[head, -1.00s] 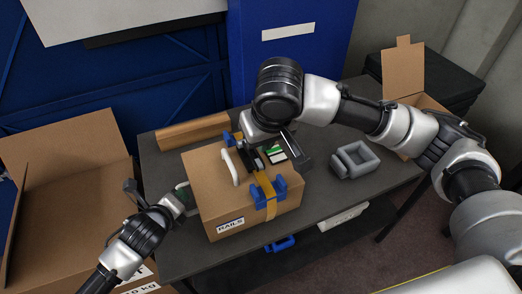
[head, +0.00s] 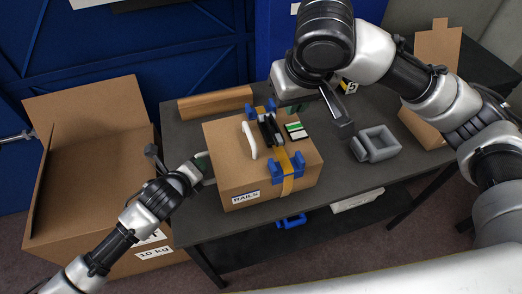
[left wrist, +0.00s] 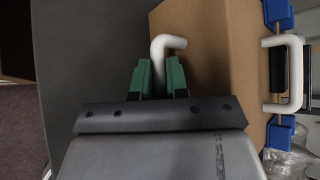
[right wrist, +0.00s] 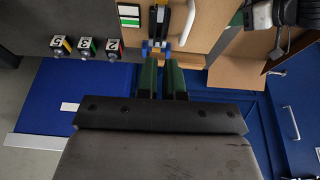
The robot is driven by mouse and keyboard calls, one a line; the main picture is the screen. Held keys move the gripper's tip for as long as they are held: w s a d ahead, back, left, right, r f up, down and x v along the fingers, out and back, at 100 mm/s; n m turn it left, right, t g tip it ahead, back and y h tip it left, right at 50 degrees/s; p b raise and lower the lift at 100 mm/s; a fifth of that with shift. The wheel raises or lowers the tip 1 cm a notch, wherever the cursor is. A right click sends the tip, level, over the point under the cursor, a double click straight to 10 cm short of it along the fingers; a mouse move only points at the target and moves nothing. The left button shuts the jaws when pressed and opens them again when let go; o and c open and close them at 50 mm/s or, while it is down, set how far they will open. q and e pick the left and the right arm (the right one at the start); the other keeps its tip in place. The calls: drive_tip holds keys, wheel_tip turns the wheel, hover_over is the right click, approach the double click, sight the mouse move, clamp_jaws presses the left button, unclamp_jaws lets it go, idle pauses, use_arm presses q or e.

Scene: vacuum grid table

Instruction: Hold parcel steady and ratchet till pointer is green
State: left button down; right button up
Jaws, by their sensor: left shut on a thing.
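The parcel (head: 225,160) is a brown box marked RAILS on the table, with a yellow strap (head: 287,186) over it. A black ratchet (head: 270,130) sits on the strap, beside a small green, white and black gauge (head: 296,131); its pointer is too small to read. My left gripper (head: 204,168) is shut on the white side handle (left wrist: 160,48) at the parcel's left. My right gripper (head: 288,108) is behind and above the ratchet. Its fingers (right wrist: 163,62) show a narrow empty gap in the right wrist view.
A grey open-topped holder (head: 376,145) stands right of the parcel. A brown bar (head: 215,102) lies behind it. Numbered blocks (right wrist: 85,46) stand near the table's back edge. An open carton (head: 85,150) is at left, another (head: 432,75) at back right.

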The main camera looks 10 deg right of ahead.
sight(279, 137)
drive_tip(key=shift+o, duration=1.2)
drive_tip(key=shift+w+a+f, duration=0.1)
drive_tip(key=shift+w+f, duration=0.05)
drive_tip(key=shift+w, duration=0.05)
drive_tip(key=o, duration=0.5)
drive_tip(key=w+g, duration=0.1)
drive_tip(key=w+f+g, duration=0.2)
drive_tip(key=w, duration=0.1)
drive_tip(key=shift+a+h, duration=0.3)
drive_tip(key=shift+a, duration=0.1)
drive_tip(key=shift+g, duration=0.3)
drive_tip(key=f, duration=1.2)
drive_tip(key=shift+w+f, duration=0.3)
drive_tip(key=shift+w, duration=0.1)
clamp_jaws()
